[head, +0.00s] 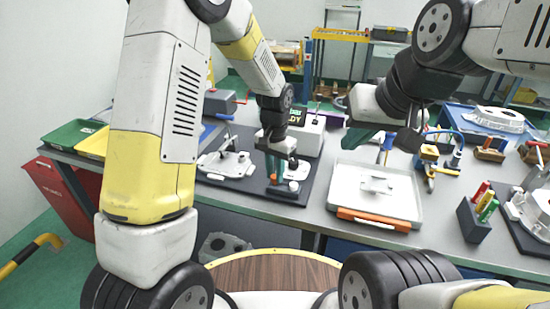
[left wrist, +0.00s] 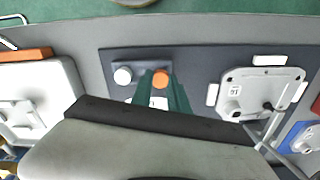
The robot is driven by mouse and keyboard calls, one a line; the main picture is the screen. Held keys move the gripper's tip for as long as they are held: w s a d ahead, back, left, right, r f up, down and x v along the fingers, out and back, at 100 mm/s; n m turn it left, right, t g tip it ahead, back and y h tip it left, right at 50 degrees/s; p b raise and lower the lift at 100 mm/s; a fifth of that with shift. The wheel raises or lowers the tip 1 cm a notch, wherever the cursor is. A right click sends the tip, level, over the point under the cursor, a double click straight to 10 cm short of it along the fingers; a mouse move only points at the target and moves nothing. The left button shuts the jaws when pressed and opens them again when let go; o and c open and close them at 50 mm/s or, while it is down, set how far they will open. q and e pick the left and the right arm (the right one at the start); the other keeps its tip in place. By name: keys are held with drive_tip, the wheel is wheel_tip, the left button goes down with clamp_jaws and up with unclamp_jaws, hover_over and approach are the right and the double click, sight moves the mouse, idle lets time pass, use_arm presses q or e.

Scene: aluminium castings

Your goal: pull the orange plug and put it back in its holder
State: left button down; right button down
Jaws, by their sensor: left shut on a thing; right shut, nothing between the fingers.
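The orange plug (head: 275,178) is between the fingertips of my left gripper (head: 273,166), which is shut on it. In the left wrist view the orange plug (left wrist: 160,78) shows as a round top between the green fingers. It is over a dark block (left wrist: 140,67), beside a white round knob (left wrist: 122,75). I cannot tell whether the plug is seated or lifted. In the head view the white knob (head: 293,186) is just right of the fingers. My right gripper (head: 356,138) is shut and empty, held above the table behind the white tray.
A light casting (head: 228,163) lies on the dark board (head: 217,182), left of my left gripper. A white tray (head: 345,184) with an orange handle (head: 373,219) stands to the right. A block with coloured handles (head: 473,223) is farther right. Bare table lies around the tray's front.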

sight(275, 176)
use_arm(q)
drive_tip(key=shift+f, duration=0.65)
drive_tip(key=c, duration=1.2)
unclamp_jaws()
drive_tip(key=shift+r, duration=3.85)
